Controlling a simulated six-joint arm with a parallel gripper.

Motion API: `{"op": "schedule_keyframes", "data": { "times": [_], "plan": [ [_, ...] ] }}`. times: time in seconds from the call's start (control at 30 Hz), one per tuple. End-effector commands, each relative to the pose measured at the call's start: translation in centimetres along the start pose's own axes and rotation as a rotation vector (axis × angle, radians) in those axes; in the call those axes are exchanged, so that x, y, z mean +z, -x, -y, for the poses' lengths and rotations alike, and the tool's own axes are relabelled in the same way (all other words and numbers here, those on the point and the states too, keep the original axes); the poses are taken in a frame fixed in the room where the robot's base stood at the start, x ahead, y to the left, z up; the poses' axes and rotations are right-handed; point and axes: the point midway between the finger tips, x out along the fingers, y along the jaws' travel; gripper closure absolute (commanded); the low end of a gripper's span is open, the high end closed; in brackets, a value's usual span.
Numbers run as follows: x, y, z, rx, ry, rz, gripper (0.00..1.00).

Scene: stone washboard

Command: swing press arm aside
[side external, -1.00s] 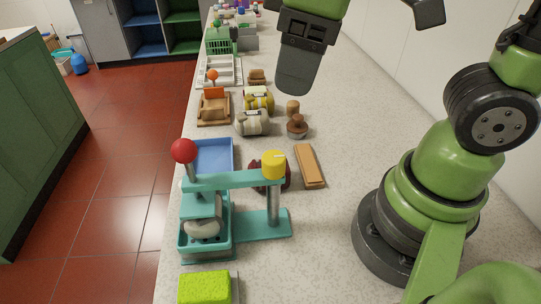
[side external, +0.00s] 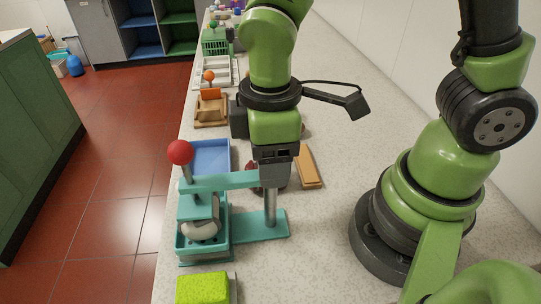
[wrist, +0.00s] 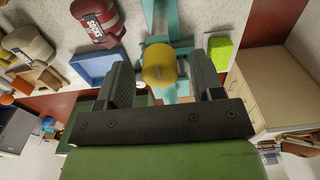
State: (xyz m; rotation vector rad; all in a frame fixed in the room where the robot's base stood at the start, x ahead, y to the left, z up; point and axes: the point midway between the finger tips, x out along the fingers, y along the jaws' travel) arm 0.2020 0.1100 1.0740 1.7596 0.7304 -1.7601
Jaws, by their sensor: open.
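The teal press (side external: 262,228) stands on the counter. Its press arm (side external: 225,181) runs level from the post (side external: 270,207) on the right to the red ball knob (side external: 180,152) on the left, above the teal tray (side external: 187,251). A pale grey lump (side external: 201,231) sits in the tray under the arm. My gripper (side external: 273,182) is at the top of the post, pointing down. In the wrist view the yellow knob (wrist: 160,65) lies between my two open fingers, with a gap on each side. In the side view the gripper hides that knob.
A blue tray (side external: 211,157) lies just behind the press, and a yellow-green sponge (side external: 202,288) in front. A dark red object (side external: 252,176) and a wooden block (side external: 308,167) are close to the post. The counter right of the press is clear.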

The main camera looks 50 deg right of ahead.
Motion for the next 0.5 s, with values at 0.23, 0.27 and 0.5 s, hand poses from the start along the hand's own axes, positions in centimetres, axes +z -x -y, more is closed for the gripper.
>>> {"op": "schedule_keyframes", "data": {
  "times": [0.23,0.27,0.5],
  "plan": [
    [0.04,-0.75,0.00,0.000,0.000,0.000,0.39],
    [0.03,-0.75,0.00,0.000,0.000,0.000,0.39],
    [0.02,-0.72,0.00,0.000,0.000,-0.001,0.67]
  ]
}}
